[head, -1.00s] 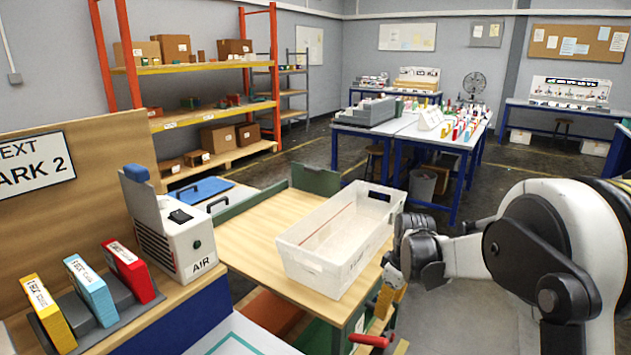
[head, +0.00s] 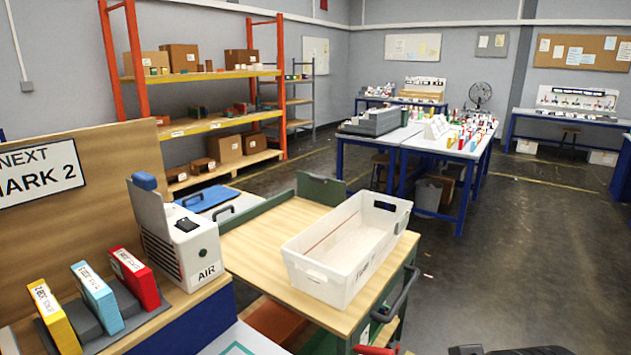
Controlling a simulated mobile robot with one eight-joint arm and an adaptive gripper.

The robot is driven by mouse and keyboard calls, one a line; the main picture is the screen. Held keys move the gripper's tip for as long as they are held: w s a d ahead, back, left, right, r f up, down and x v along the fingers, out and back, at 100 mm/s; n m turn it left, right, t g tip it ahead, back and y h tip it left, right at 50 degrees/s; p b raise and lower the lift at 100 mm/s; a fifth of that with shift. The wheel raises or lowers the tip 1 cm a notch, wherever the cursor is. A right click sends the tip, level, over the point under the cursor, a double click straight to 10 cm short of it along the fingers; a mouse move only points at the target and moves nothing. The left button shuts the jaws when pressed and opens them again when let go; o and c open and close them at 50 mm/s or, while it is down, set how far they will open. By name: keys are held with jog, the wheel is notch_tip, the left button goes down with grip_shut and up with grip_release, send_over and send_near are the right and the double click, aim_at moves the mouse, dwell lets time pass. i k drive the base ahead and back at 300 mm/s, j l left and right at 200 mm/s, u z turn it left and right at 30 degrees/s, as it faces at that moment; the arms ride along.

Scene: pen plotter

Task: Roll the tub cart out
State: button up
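The tub cart has a pale wood top (head: 250,262) on a green frame and stands to the right of the bench. A white open tub (head: 322,280) sits on its top and looks empty. A dark grey bar handle (head: 402,296) sticks out from the cart's right side, with nothing seen touching it. The cart's lower part is cut off by the bottom edge. My gripper is not in view. A dark shape at the bottom edge may be part of my arm.
The bench on the left holds an AIR unit (head: 180,240) and red, blue and yellow boxes. Orange shelving (head: 213,125) stands behind. A blue-legged table (head: 410,150) and grey bin (head: 427,198) stand beyond. Dark floor (head: 520,270) to the right is open.

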aim_at(251, 239)
jog(key=i+l, duration=0.35)
jog(key=i, duration=0.2)
jog(key=i+l, duration=0.3)
jog(key=i, duration=0.25)
